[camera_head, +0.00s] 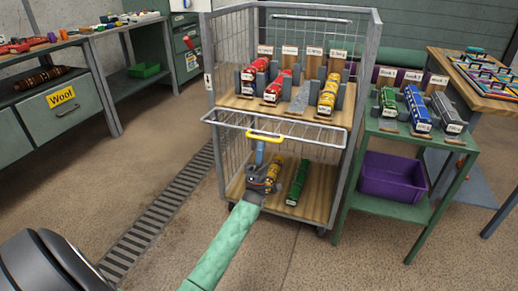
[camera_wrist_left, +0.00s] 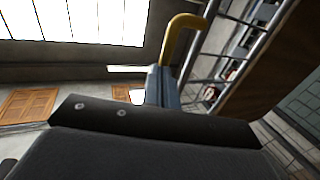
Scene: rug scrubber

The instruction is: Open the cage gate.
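The cage (camera_head: 377,60) is a grey wire trolley with wooden shelves, standing in the middle of the head view. Its gate (camera_head: 315,135) is a wire panel across the front at upper-shelf height; I see it foreshortened. A yellow handle (camera_head: 265,137) sits on the gate's front rail. My left gripper (camera_head: 260,148) reaches up to this handle from below and in front. In the left wrist view, its fingers (camera_wrist_left: 163,80) are close together at the lower end of the yellow handle (camera_wrist_left: 178,42) and appear shut on it. My right gripper is out of view.
A green side table (camera_head: 440,148) with trains and a purple bin (camera_head: 392,178) stands close right. A floor grate (camera_head: 160,218) runs left; nearby floor is clear.

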